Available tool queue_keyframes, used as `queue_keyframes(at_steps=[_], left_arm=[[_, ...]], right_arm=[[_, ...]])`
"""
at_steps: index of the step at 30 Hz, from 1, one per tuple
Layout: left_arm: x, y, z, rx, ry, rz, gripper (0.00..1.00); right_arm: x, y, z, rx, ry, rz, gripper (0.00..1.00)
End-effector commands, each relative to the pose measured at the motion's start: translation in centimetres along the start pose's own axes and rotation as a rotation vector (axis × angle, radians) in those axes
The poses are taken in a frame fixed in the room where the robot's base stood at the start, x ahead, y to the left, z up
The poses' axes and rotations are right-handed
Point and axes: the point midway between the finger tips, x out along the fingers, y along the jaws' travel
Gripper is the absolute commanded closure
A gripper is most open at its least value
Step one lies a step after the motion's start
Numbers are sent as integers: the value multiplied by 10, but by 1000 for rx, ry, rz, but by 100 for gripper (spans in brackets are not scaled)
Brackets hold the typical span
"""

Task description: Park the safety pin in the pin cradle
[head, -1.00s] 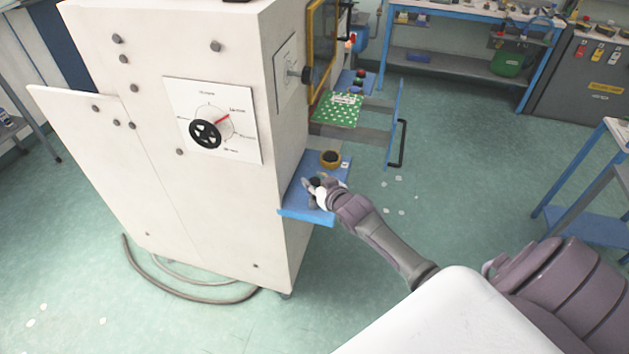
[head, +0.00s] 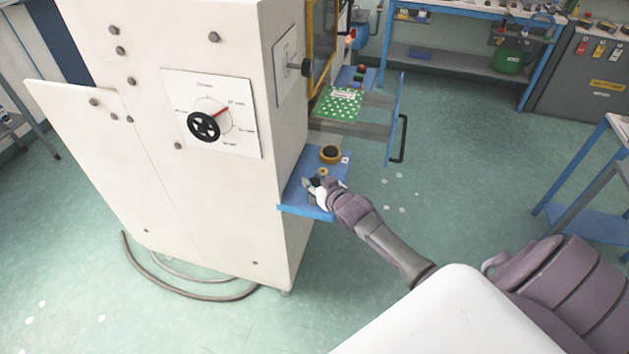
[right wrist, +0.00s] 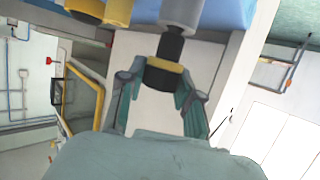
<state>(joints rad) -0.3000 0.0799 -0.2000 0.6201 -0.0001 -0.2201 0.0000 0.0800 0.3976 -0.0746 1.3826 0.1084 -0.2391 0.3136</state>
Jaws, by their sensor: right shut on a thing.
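My right gripper (head: 315,188) is at the small blue shelf (head: 305,206) on the side of the white cabinet. In the right wrist view its two fingers (right wrist: 161,80) are closed around a black piece with a yellow band (right wrist: 163,75), which looks like the safety pin. The black end meets a grey cylinder (right wrist: 181,12) at the blue shelf, perhaps the pin cradle. I cannot tell whether the pin is seated in it or only in line with it. In the head view the gripper mostly hides the pin. My left gripper is not in view.
A yellow-rimmed dark round holder (head: 330,154) sits behind the gripper on the shelf. The white cabinet (head: 120,190) stands close on the left. A green dotted board (head: 340,102) lies beyond on a drawer with a black handle (head: 403,140). Floor to the right is clear.

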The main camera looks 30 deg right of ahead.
Motion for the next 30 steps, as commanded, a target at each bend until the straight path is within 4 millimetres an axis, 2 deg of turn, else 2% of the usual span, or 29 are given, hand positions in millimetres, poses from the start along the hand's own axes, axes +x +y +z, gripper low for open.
queue_keyframes(at_steps=[13, 14, 18, 19, 30], left_arm=[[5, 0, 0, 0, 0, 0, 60], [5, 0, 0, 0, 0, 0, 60], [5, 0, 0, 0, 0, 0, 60], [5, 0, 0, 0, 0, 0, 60], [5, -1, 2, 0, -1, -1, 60]], right_arm=[[2, 0, 6, 0, 0, 0, 100], [2, 0, 6, 0, 0, 0, 63], [2, 0, 6, 0, 0, 0, 39], [2, 0, 6, 0, 0, 0, 37], [-2, 0, 7, 0, -1, 0, 37]])
